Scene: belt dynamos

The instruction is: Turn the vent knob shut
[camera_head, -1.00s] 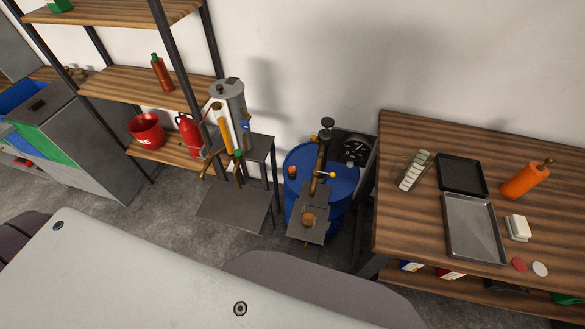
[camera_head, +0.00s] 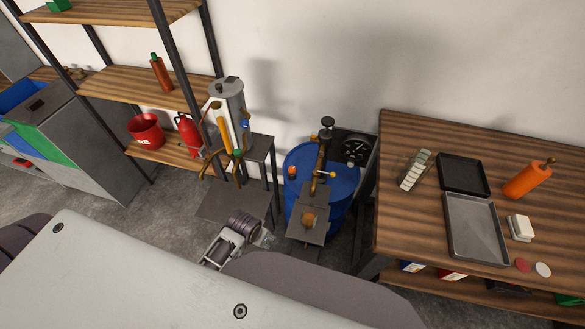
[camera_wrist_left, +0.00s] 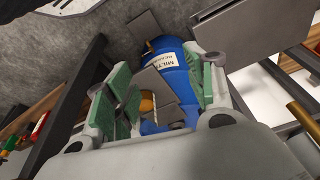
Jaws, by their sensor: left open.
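A blue drum (camera_head: 338,205) stands against the wall with a brass-brown upright fitting (camera_head: 319,165) on it, topped by a black knob (camera_head: 327,122). The fitting also carries a small yellow-tipped side handle (camera_head: 328,174), and a small orange cap (camera_head: 292,171) sits on the drum. I cannot tell which is the vent knob. My right gripper is not in view.
A grey plate with a brass round part (camera_head: 308,220) sits before the drum. A metal cylinder apparatus (camera_head: 230,105) on a stand (camera_head: 262,150) is to its left. A wooden table (camera_head: 410,225) with trays is to its right. A dial gauge (camera_head: 355,149) stands behind.

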